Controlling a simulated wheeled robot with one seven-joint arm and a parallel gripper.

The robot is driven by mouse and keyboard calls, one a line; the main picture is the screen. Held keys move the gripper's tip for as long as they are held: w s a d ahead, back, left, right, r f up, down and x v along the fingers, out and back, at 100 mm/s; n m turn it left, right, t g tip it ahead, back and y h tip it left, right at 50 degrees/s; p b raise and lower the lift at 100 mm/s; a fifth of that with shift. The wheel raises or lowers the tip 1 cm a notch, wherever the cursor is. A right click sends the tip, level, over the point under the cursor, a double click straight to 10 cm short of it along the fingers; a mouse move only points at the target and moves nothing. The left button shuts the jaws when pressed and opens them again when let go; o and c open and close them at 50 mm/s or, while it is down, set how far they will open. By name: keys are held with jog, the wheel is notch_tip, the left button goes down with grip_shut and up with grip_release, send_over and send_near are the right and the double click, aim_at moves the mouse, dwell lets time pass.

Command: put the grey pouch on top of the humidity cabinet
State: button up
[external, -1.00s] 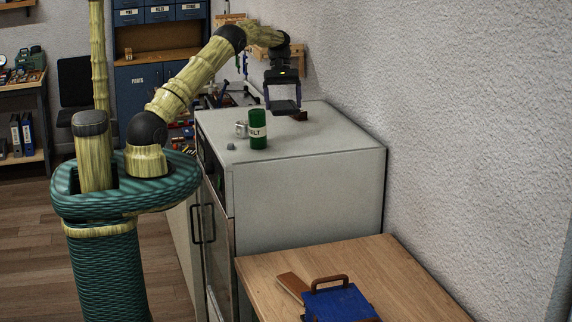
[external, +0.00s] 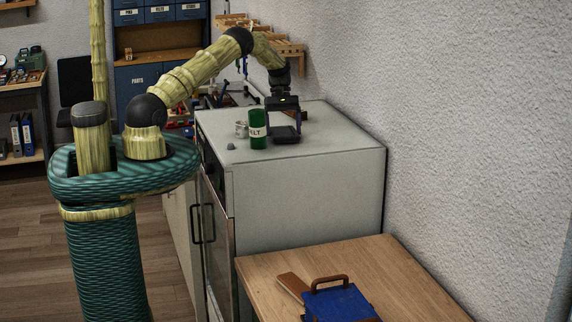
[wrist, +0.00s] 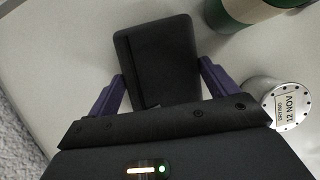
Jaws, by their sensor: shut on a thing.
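My gripper (external: 284,122) is low over the humidity cabinet (external: 305,178), a pale grey box with a flat top. It is shut on the grey pouch (external: 286,135), which looks dark grey, nearly black. In the wrist view the pouch (wrist: 160,62) sits flat between the two purple fingers of my gripper (wrist: 160,88), with the pale cabinet top (wrist: 65,50) behind it. The pouch is at or just above the cabinet top; I cannot tell whether it touches.
A green labelled canister (external: 257,130) stands just left of the pouch, with a silver tin (external: 241,129) beside it. A small grey object (external: 231,146) lies near the left edge. The cabinet top's front right is clear. The wall (external: 450,120) bounds the right side.

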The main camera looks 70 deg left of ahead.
jog(key=shift+f, duration=0.15)
jog(key=shift+f, duration=0.1)
jog(key=o, duration=0.9)
jog(key=b+v, duration=0.5)
jog(key=v, duration=0.5)
jog(key=shift+v, duration=1.1)
jog(key=shift+d, duration=0.1)
